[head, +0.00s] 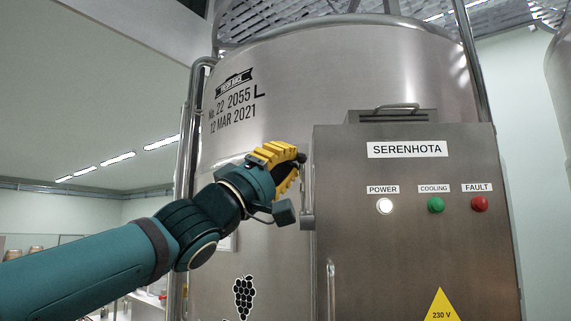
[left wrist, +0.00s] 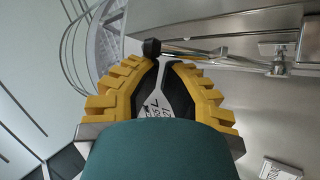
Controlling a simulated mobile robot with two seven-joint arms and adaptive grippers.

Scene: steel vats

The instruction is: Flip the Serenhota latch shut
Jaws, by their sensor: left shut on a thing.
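The Serenhota box (head: 405,230) is a grey steel cabinet with a "SERENHOTA" label (head: 407,149). Its latch (head: 308,195) sits on the left edge, with the lever running upward to a dark knob (head: 301,157). In the left wrist view the latch's rod runs from its bracket (left wrist: 280,62) at right to the black knob (left wrist: 151,47). My left gripper (head: 292,168), with yellow ribbed fingers, is at the upper end of the lever and shut on it. Its fingertips (left wrist: 162,62) come together at the knob in the wrist view. The fingers partly hide the contact. My right gripper is out of view.
A large steel vat (head: 300,80) stands behind the box, with a vertical pipe (head: 187,150) at left. A white power lamp (head: 384,206), green button (head: 435,205) and red button (head: 479,204) are on the box front. Open room lies left.

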